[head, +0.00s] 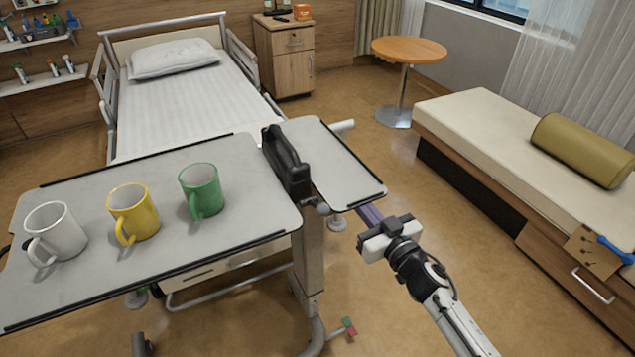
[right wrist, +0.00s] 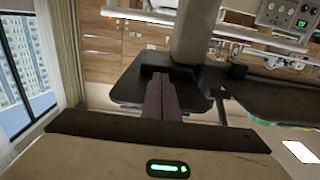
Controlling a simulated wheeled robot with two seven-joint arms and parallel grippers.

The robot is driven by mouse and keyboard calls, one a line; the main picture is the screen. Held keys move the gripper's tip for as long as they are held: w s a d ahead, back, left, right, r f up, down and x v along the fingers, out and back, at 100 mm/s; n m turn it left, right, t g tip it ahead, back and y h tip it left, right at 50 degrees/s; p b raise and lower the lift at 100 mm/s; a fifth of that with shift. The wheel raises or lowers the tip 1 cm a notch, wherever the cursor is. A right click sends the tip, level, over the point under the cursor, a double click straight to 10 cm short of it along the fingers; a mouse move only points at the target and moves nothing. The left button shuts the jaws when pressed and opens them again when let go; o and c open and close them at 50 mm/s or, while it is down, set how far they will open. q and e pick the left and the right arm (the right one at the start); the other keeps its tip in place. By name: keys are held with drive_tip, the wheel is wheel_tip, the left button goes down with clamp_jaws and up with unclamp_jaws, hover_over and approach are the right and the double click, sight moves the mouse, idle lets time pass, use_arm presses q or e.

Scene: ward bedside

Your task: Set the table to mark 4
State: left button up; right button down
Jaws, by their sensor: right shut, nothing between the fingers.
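The overbed table (head: 100,275) stands in front of the bed, with a wide grey top and a smaller side top (head: 335,165) to its right. A black raised holder (head: 287,160) sits between the tops. The column (head: 310,260) rises under the right end of the wide top; I can read no height mark on it. My right gripper (head: 367,213) is shut and empty, close to the front right corner of the side top; contact cannot be told. In the right wrist view its fingers (right wrist: 161,80) overlap a dark panel (right wrist: 130,88) in front of a column (right wrist: 195,30). My left gripper is out of view.
White (head: 57,238), yellow (head: 133,215) and green (head: 203,190) mugs stand on the wide top. A red and green pedal part (head: 348,327) is near the floor. A couch (head: 500,130) stands right, a round table (head: 409,48) behind. Floor between is clear.

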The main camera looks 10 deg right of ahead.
drive_tip(key=shift+w+d+r, duration=0.1)
drive_tip(key=shift+w+r, duration=0.05)
drive_tip(key=shift+r, duration=0.2)
drive_tip(key=shift+f+b, duration=0.3)
drive_tip(key=shift+s+f, duration=0.15)
drive_tip(key=shift+s, duration=0.15)
drive_tip(key=v, duration=0.8)
drive_tip(key=shift+s+f+p, duration=0.15)
drive_tip(key=shift+s+p, duration=0.2)
drive_tip(key=shift+d, duration=0.1)
drive_tip(key=s+a+f+m+g+h, duration=0.1)
drive_tip(key=s+f+g, duration=0.3)
drive_tip(key=s+f, duration=0.5)
drive_tip(key=s+a+f+m+g+h, duration=0.1)
drive_tip(key=s+f+g, duration=0.3)
drive_tip(key=s+f, duration=0.5)
drive_tip(key=s+h, duration=0.1)
drive_tip(key=s, duration=0.7)
drive_tip(key=shift+f+g+h, duration=0.3)
drive_tip(key=shift+f+h, duration=0.05)
drive_tip(key=shift+h, duration=0.05)
